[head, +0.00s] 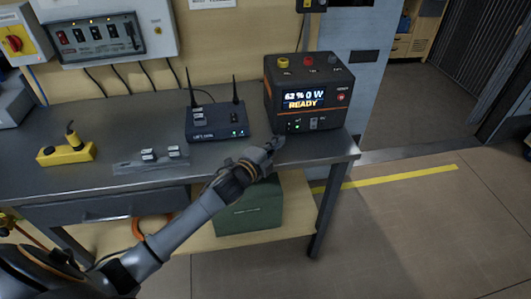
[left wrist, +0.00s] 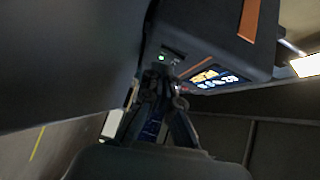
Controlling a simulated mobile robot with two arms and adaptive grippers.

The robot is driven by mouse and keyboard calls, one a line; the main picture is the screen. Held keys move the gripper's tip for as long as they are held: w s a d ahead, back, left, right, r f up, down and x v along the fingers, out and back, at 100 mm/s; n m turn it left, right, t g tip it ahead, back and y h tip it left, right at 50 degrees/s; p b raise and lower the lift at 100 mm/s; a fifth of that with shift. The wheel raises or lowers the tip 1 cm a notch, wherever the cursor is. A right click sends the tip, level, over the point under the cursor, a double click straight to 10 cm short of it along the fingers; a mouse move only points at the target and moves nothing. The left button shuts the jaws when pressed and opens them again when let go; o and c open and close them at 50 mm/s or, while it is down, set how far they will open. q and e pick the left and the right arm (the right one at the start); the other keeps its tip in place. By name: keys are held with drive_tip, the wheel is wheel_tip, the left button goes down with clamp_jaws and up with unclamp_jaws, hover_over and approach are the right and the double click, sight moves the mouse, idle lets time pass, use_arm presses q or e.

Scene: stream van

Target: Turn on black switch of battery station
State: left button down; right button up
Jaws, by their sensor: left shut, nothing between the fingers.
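The battery station (head: 283,104) is a dark box with an orange trim, near the right end of the metal table. Its lit display (head: 304,99) reads 62 %, 0 W and READY. Small green lights and a small dark switch (head: 314,124) sit low on its front face. My left gripper (head: 274,145) is shut and empty, just in front of and below the station's lower left front. In the left wrist view the station's face (left wrist: 205,72) shows tilted, and the shut fingertips (left wrist: 160,88) are close to a green light. Contact cannot be told. My right gripper is not in view.
A router (head: 218,124) with two antennas stands left of the station. A switch strip (head: 152,160) and a yellow box (head: 66,152) lie further left on the table (head: 100,185). A green case (head: 250,210) sits on the shelf below. The floor at right is clear.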

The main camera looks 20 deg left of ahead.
use_arm(q)
drive_tip(key=v, duration=0.8)
drive_tip(key=shift+f, duration=0.1)
drive_tip(key=s+d+f+n+g+y, duration=0.1)
drive_tip(key=s+f+n+g, duration=0.4)
drive_tip(key=s, duration=0.5)
drive_tip(key=s+d+f+n+g+y, duration=0.1)
drive_tip(key=s+f+n+g, duration=0.25)
drive_tip(key=s+n, duration=0.45)
drive_tip(key=s+d+f+n+g+y, duration=0.1)
drive_tip(key=s+d+f+n+g, duration=0.25)
drive_tip(key=s, duration=0.85)
wheel_tip(320, 180, down, 23)
drive_tip(key=a+g+p, duration=0.2)
drive_tip(key=s+a+f+g+p, duration=0.1)
drive_tip(key=s+a+f, duration=0.2)
drive_tip(key=s+f, duration=1.2)
drive_tip(key=s, duration=0.3)
drive_tip(key=shift+f+g, duration=0.3)
drive_tip(key=shift+f, duration=0.1)
